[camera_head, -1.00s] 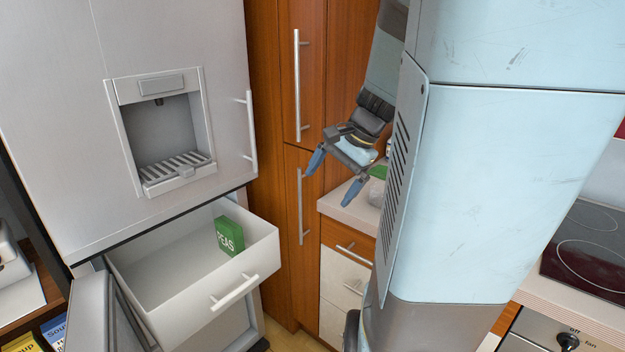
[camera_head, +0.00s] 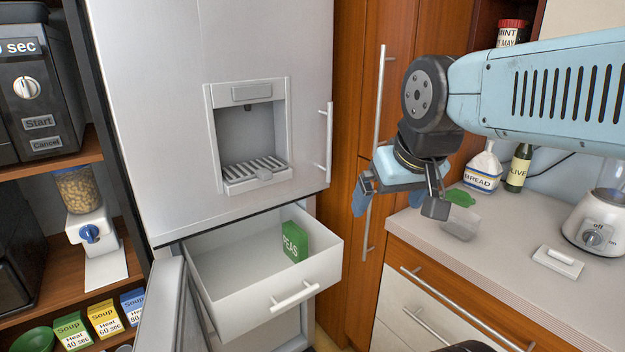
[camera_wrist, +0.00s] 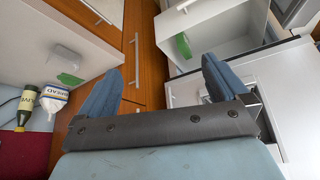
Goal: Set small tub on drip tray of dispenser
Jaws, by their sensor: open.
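The small tub looks to be the clear, pale container (camera_head: 462,224) on the counter, beside a green lid-like piece (camera_head: 459,197). It also shows in the wrist view (camera_wrist: 66,57), left of my fingers. The dispenser (camera_head: 248,130) is a recess in the grey fridge door, and its slatted drip tray (camera_head: 254,172) is bare. My gripper (camera_head: 399,203) is open and empty near the counter's left edge, just left of the tub in the head view. In the wrist view its blue fingers (camera_wrist: 160,72) are apart with nothing between them.
Below the dispenser a drawer (camera_head: 235,290) stands open with a green peas box (camera_head: 295,243) inside. A bread bag (camera_head: 483,170), olive bottle (camera_head: 518,168) and blender base (camera_head: 597,232) stand on the counter (camera_head: 500,232). Shelves with soup boxes (camera_head: 104,318) are at left.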

